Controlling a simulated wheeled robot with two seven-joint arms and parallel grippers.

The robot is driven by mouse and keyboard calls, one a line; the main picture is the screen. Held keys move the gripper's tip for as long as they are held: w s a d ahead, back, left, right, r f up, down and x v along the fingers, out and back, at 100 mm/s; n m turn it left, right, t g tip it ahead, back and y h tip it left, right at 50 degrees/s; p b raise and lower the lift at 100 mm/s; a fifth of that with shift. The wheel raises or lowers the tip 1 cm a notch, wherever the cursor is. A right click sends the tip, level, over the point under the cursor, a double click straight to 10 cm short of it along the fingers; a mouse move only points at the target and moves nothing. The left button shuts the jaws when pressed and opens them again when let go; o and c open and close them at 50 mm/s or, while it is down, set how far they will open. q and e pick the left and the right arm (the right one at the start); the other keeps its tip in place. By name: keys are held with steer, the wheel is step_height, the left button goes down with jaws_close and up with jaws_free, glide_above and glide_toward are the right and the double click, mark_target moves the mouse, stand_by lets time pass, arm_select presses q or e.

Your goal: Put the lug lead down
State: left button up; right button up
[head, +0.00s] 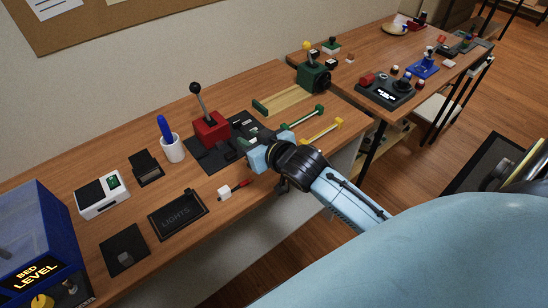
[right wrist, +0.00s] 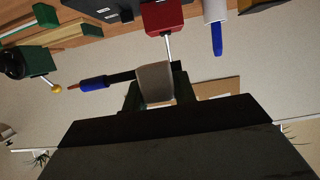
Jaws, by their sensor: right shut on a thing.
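My right gripper (head: 258,153) is shut, above the front part of the wooden bench (head: 62,190), beside the dark panel with the red lever box. In the right wrist view, the lug lead (right wrist: 92,84) is a thin dark piece with a blue sleeve and a reddish tip, held across the jaws. The tip points to the left of that view and is free. A grey-beige block at the jaws hides the middle of the lead. In the head view the gripper hides most of the lead. My left gripper is not in view.
A red lever box (head: 211,127) stands behind the gripper. Green (head: 306,117) and yellow (head: 322,130) handles are to the right. A black LIGHTS tray (head: 178,214) lies to the left.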

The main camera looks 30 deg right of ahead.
steer(key=d+f, duration=0.1)
steer(key=w+d+f, duration=0.1)
steer(key=d, duration=0.2)
steer(key=shift+w+d+f, duration=0.15)
steer(key=shift+w+f, duration=0.25)
step_height(320, 180, down, 6)
steer(key=shift+r+b, duration=0.2)
steer(key=shift+b, duration=0.5)
steer(key=shift+f, duration=2)
steer(key=shift+f, duration=0.1)
